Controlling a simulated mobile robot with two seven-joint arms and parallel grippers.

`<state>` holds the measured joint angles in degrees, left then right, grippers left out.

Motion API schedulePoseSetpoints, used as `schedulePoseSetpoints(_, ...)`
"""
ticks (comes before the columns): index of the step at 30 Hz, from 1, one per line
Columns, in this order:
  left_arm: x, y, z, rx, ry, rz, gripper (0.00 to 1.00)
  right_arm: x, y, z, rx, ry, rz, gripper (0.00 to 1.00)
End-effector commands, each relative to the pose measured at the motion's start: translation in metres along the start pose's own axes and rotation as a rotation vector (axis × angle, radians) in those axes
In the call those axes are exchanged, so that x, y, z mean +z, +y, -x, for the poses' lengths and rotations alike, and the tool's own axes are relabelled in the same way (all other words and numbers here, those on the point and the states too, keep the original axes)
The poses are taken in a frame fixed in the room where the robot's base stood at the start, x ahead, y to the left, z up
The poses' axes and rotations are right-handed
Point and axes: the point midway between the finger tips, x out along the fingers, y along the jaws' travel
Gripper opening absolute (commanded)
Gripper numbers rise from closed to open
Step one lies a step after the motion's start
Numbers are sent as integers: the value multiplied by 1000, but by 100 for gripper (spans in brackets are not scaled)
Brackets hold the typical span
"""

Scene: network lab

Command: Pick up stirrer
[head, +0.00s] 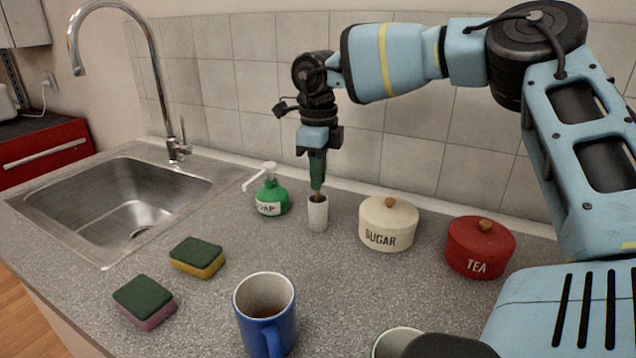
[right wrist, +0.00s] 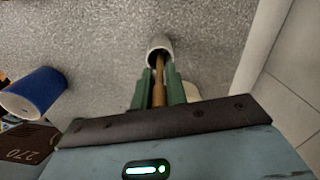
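The stirrer (right wrist: 159,92) is a thin brown wooden stick, upright in a small white cup (head: 318,214) on the counter. The cup also shows in the right wrist view (right wrist: 159,42). My right gripper (head: 317,184) points down right above this cup. Its green fingers lie close along both sides of the stick, with no clear gap, and look shut on its upper part. The stick's lower end is hidden inside the cup. My left gripper is not in view.
A green soap bottle (head: 271,194) stands left of the cup, sugar (head: 388,226) and tea (head: 479,250) canisters right. A blue mug (head: 264,320) and two sponges (head: 197,257) (head: 145,301) are nearer. A sink (head: 130,205) is at left; the tiled wall (head: 420,150) is behind.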

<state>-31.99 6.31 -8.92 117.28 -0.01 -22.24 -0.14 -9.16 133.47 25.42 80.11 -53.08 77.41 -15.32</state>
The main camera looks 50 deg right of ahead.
Motion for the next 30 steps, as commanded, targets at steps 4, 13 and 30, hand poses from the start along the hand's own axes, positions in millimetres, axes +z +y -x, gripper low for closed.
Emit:
schedulePoseSetpoints(4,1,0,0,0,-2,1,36,0,0,0,0,0,0,0)
schedulePoseSetpoints(13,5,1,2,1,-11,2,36,0,0,4,-1,-1,0,0)
schedulePoseSetpoints(30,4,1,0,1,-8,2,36,0,0,92,-2,-1,-1,0)
